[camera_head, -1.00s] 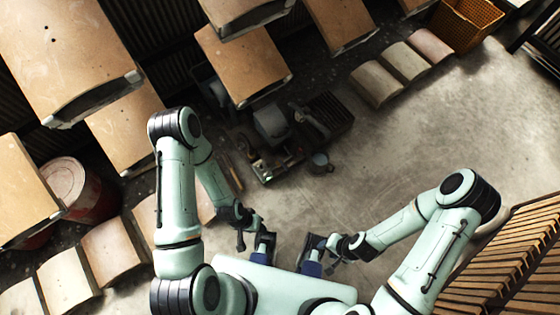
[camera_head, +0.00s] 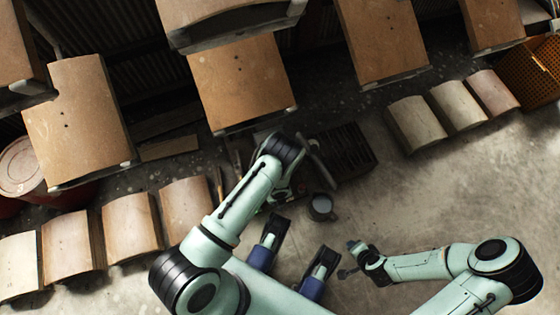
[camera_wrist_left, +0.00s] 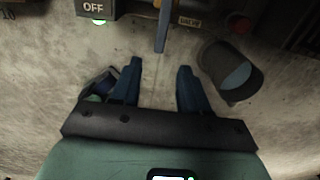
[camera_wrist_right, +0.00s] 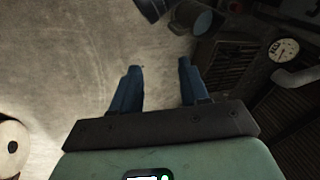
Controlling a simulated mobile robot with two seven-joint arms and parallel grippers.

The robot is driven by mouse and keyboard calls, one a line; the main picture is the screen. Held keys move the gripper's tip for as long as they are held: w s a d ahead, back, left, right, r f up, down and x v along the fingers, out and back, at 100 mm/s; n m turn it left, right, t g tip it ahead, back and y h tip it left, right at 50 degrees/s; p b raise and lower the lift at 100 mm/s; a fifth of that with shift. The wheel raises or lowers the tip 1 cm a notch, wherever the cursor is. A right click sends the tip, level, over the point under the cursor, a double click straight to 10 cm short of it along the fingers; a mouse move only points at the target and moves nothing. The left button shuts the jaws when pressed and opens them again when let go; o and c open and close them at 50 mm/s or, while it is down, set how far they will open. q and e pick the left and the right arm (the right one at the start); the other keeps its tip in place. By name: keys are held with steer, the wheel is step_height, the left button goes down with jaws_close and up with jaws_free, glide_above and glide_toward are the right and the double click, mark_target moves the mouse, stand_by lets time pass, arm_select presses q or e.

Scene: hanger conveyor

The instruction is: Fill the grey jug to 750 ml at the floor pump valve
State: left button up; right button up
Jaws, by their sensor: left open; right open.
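The grey jug (camera_head: 321,207) stands upright on the floor beside the pump, its open top facing up; I cannot read its level. It also shows in the left wrist view (camera_wrist_left: 230,72) and at the top of the right wrist view (camera_wrist_right: 200,19). My left gripper (camera_wrist_left: 159,66) is open, left of the jug. A bar-like valve lever (camera_wrist_left: 163,24) comes down ahead of its fingertips, beside a VALVE label (camera_wrist_left: 189,20). My left arm mostly hides this gripper and the pump in the head view. My right gripper (camera_head: 349,261) is open and empty, short of the jug.
An OFF sign (camera_wrist_left: 93,8) with a green light (camera_wrist_left: 98,21) shows on the pump. A round gauge (camera_wrist_right: 284,49) is at the right wrist view's right. A dark slatted box (camera_head: 347,152) stands behind the jug. Clear concrete floor lies to the right.

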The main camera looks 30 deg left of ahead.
arm_select(q)
step_height(320, 180, down, 3)
steer(key=shift+s+r+b, duration=0.1)
steer(key=shift+b, duration=0.25)
step_height(320, 180, down, 7)
steer(key=b, duration=0.2)
steer(key=shift+f+b, duration=0.2)
steer(key=shift+b, duration=0.2)
arm_select(e)
steer(key=s+d+f+g, duration=0.1)
steer(key=s+f+g, duration=0.1)
steer(key=s+f, duration=0.2)
step_height(320, 180, down, 2)
steer(key=shift+s+d+f+m, duration=0.2)
steer(key=shift+s+d+m, duration=0.1)
steer(key=shift+d, duration=0.05)
arm_select(q)
jaws_close()
